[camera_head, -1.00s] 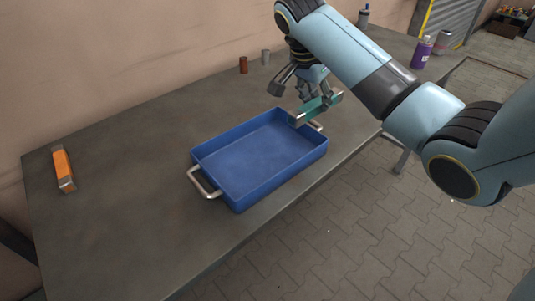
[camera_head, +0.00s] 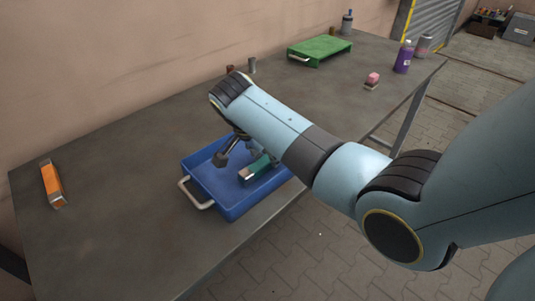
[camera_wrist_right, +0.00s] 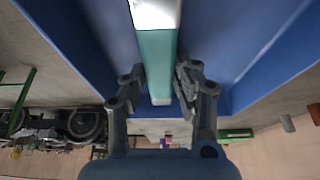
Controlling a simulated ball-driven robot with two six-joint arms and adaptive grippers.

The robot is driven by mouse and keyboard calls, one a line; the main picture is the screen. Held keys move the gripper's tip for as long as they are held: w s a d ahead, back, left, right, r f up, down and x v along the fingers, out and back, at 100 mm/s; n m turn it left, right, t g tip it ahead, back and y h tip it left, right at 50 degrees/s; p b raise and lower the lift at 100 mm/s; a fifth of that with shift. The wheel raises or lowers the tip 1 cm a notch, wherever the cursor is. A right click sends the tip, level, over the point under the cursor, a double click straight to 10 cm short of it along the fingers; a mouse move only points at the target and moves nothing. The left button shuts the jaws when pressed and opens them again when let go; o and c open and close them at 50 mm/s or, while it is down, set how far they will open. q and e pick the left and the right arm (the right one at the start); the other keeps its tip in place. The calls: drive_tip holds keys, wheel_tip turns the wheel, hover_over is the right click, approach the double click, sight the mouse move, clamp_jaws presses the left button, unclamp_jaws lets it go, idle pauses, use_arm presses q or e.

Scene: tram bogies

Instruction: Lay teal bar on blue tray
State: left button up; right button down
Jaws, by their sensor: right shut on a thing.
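The blue tray (camera_head: 231,206) sits on the grey table with a metal handle on its left; my right arm covers its right part. My right gripper (camera_head: 247,160) is over the inside of the tray, shut on the teal bar (camera_head: 258,168), which has pale metal ends. In the right wrist view the teal bar (camera_wrist_right: 157,60) lies between the fingers of the right gripper (camera_wrist_right: 160,90), with the blue tray's floor (camera_wrist_right: 225,40) behind it. I cannot tell whether the bar touches the floor. My left gripper is not in view.
An orange bar (camera_head: 52,184) lies at the table's left end. A green tray (camera_head: 320,49), a pink block (camera_head: 372,80) and a purple bottle (camera_head: 403,57) stand toward the far right. Small cylinders (camera_head: 252,65) stand near the wall. The table's left middle is clear.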

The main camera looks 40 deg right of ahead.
drive_tip(key=c, duration=1)
unclamp_jaws()
drive_tip(key=shift+f, duration=0.1)
drive_tip(key=v, duration=1.2)
